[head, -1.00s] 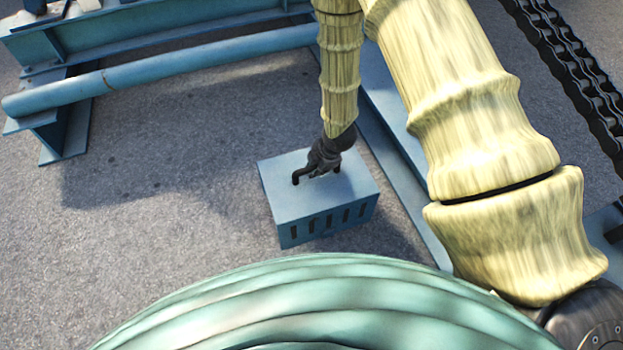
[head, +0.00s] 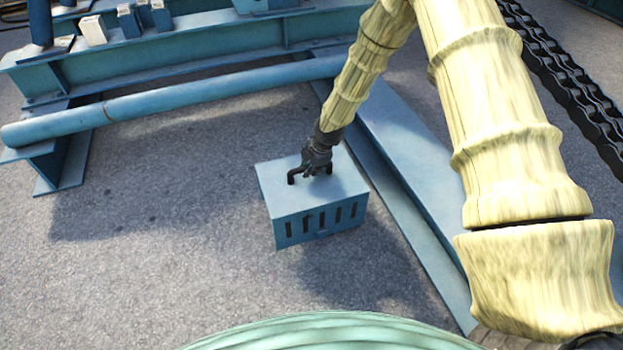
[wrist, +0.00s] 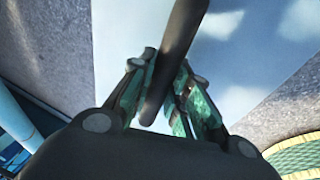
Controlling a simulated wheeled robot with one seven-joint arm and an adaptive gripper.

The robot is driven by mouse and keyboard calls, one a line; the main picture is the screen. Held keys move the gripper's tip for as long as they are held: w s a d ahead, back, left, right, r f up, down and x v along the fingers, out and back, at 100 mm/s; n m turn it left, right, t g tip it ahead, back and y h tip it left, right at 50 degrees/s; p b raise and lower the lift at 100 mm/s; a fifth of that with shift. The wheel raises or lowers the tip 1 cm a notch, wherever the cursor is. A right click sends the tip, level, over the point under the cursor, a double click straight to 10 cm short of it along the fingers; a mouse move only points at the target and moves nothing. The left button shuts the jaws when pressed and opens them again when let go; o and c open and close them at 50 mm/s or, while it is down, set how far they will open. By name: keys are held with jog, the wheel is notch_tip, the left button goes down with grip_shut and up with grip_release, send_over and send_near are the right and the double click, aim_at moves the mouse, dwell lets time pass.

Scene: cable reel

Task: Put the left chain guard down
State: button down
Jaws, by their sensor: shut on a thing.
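The chain guard (head: 318,212) is a blue box with a row of dark slots in its front face and a black bar handle on top. It is level and upright over the grey ground, left of a long blue beam. My gripper (head: 316,165) is shut on the handle from above. In the wrist view my gripper (wrist: 165,100) has its fingers on both sides of the black handle (wrist: 180,45), with the guard's pale blue top (wrist: 125,40) beneath. A shadow lies at the guard's front right. I cannot tell whether its underside touches the ground.
A blue beam (head: 410,165) runs close to the guard's right. A blue pipe (head: 190,95) and a steel frame (head: 200,57) stand behind. A heavy black chain (head: 570,75) lies at the far right. The ground (head: 150,260) to the left is clear.

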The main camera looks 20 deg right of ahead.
jog(key=shift+w, duration=0.45)
jog(key=shift+f+b, duration=1.15)
jog(key=shift+f, duration=0.55)
jog(key=c, duration=1.3)
grip_release()
jog(key=shift+s+d, duration=0.1)
jog(key=shift+c, duration=0.2)
